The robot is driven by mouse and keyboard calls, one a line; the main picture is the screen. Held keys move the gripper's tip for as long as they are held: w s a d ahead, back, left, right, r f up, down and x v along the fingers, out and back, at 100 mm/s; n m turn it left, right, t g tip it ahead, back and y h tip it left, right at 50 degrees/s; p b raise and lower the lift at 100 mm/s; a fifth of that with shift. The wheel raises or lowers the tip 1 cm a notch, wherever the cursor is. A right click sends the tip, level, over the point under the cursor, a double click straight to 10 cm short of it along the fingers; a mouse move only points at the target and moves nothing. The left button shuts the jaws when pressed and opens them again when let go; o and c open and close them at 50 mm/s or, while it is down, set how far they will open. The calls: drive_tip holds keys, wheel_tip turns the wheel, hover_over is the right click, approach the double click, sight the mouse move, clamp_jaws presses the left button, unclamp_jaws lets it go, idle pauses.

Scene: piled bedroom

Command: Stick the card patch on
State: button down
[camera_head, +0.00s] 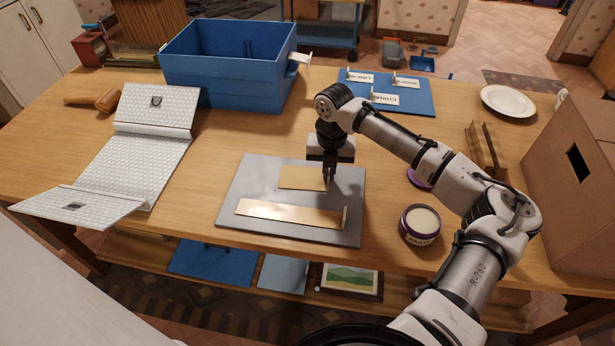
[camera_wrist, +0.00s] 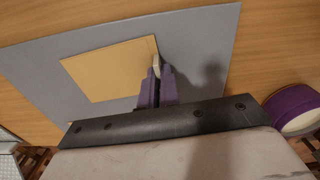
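A tan card patch (camera_head: 303,177) is over the grey board (camera_head: 350,175) on the table; I cannot tell whether it touches the board. A longer tan strip (camera_head: 290,212) with a small upright tab at its right end lies in front of it. My gripper (camera_head: 328,182) points down at the patch's right edge. In the wrist view the patch (camera_wrist: 112,68) shows beyond my gripper (camera_wrist: 157,78), whose fingers are close together around a pale tab at its right edge. A purple jar with cream-coloured contents (camera_head: 420,222) stands to the right.
An open folded white book-like cover (camera_head: 135,165) lies left. A blue crate (camera_head: 230,75), a blue board with labelled cards (camera_head: 420,99) and a plate (camera_head: 508,100) are behind. Wooden pieces (camera_head: 487,150) and a cardboard box (camera_head: 572,190) stand right. Table between cover and grey board is clear.

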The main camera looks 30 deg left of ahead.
drive_tip(key=shift+r+p, duration=3.1)
drive_tip(key=shift+r, duration=0.9)
